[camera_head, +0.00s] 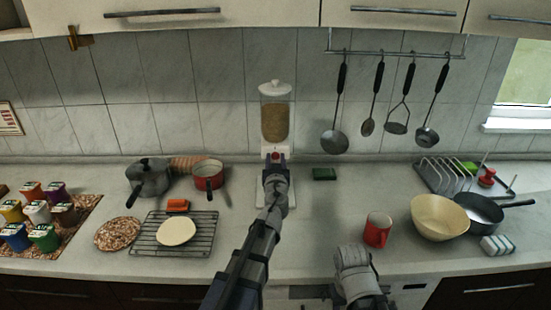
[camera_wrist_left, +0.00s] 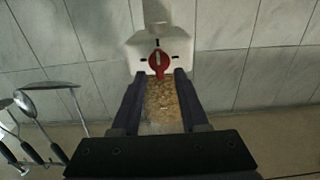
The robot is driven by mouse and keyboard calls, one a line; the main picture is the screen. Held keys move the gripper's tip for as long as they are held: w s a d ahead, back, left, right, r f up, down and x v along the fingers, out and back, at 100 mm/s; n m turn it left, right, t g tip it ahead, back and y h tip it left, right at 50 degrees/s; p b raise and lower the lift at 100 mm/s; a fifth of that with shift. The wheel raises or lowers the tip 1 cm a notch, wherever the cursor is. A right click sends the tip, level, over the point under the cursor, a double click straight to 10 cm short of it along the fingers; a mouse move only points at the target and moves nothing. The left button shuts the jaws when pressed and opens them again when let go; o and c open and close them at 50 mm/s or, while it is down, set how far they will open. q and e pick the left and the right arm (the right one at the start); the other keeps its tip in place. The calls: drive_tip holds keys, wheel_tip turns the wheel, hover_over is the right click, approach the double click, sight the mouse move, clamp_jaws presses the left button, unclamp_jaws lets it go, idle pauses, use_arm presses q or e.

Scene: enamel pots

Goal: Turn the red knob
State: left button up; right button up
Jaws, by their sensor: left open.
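The red knob (camera_head: 275,155) sits on the white front of a dispenser (camera_head: 276,88) with a clear grain-filled container, against the tiled wall. In the left wrist view the knob (camera_wrist_left: 158,62) has a pale stripe across its middle and dark marks around it on the white plate. My left gripper (camera_head: 274,166) is in front of the dispenser. In the left wrist view its two fingers (camera_wrist_left: 160,79) are apart, with the tips just short of the knob and to either side of it. Nothing is held. I cannot tell whether either finger touches the knob.
Part of my right arm shows at the bottom, its gripper unseen. A red mug (camera_head: 377,230) and a cream bowl (camera_head: 438,217) stand to the right. A green block (camera_head: 324,174) lies right of the dispenser. A red pot (camera_head: 208,176) and wire rack (camera_head: 150,238) are left. Utensils hang above right.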

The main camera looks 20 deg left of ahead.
use_arm(q)
drive_tip(key=shift+x, duration=0.8)
drive_tip(key=shift+c, duration=0.4)
clamp_jaws()
